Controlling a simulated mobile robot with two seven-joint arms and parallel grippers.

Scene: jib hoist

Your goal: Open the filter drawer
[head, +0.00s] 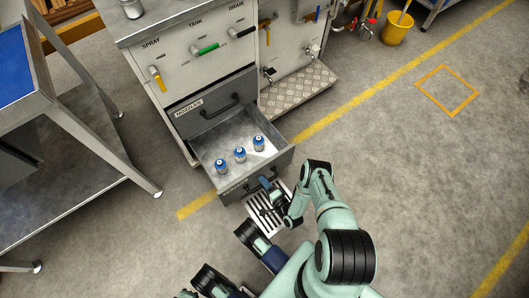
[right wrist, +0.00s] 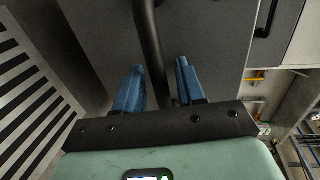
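The cabinet's lower drawer (head: 279,164) stands pulled out, with three blue-topped canisters (head: 240,154) inside. Any label on its front is not readable from here. A closed drawer front marked NOZZLES (head: 189,107) with a dark handle (head: 221,106) is above it. My right gripper (head: 265,184) is at the open drawer's front. In the right wrist view, its blue fingers (right wrist: 159,88) are apart, on either side of the drawer's dark bar handle (right wrist: 149,35). A gap shows beside the bar, so it does not look clamped. My left gripper is not clearly visible.
A metal table (head: 70,170) with a blue top stands at left. Above the drawers are SPRAY, TANK and DRAIN valves (head: 205,49). A tread-plate step (head: 297,92) is right of the drawer. A yellow bucket (head: 397,28) is farther back. Floor at right is clear.

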